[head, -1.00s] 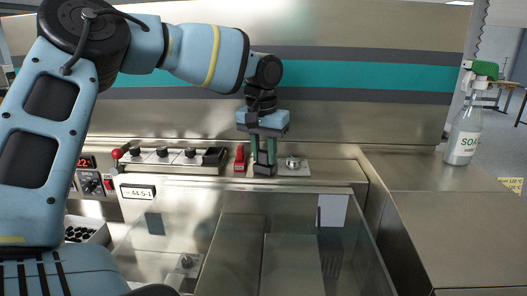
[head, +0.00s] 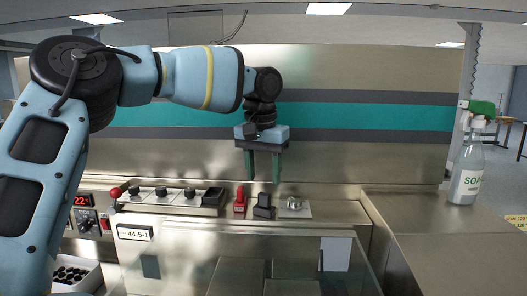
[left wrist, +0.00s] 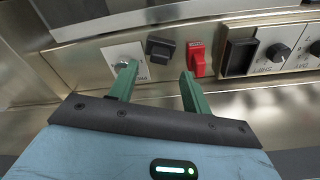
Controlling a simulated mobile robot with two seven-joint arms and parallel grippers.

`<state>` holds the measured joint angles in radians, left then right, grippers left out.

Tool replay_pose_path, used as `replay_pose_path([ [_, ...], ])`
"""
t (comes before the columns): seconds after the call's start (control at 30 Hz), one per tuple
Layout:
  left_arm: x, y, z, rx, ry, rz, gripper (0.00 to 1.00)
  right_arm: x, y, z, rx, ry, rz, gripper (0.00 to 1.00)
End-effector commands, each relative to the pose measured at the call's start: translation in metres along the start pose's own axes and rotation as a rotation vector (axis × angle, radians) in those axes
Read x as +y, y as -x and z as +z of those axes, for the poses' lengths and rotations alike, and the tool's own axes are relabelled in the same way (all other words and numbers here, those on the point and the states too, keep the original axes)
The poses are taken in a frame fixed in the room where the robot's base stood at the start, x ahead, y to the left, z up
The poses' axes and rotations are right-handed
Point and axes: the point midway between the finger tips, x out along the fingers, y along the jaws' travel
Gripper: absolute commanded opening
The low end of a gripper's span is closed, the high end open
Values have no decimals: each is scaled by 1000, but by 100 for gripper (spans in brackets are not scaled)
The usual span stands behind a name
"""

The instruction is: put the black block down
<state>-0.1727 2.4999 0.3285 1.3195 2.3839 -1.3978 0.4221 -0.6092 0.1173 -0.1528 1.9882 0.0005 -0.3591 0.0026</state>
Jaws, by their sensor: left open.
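The black block (head: 262,207) stands on the metal ledge of the machine, between a red switch-like part and a small panel with a round knob. It also shows in the left wrist view (left wrist: 160,47), beyond my fingertips. My left gripper (head: 264,181) is open, its two green fingers pointing down above the block and holding nothing. In the left wrist view the fingers (left wrist: 158,72) are spread apart, with the block showing between and beyond them. My right gripper is in neither view.
On the ledge stand a red part (head: 239,203), a black open holder (head: 212,197), a knob panel (head: 294,205) and a row of black knobs (head: 162,192). A soap spray bottle (head: 467,172) stands on the right counter (head: 430,215), which is otherwise mostly clear.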

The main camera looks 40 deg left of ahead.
Motion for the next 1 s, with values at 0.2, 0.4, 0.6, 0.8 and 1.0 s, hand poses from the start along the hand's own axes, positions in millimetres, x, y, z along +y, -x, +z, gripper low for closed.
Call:
replay_pose_path([
  [0.2,0,39,-1,1,-1,-1,48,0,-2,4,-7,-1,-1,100],
  [0.4,0,58,0,-1,-1,-1,48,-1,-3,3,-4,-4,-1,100],
  [0.6,0,62,0,-1,-1,0,48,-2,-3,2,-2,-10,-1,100],
  [0.8,0,62,0,-1,-1,-1,48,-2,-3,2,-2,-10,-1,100],
  [1.0,0,62,0,-1,-1,-1,48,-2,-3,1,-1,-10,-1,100],
])
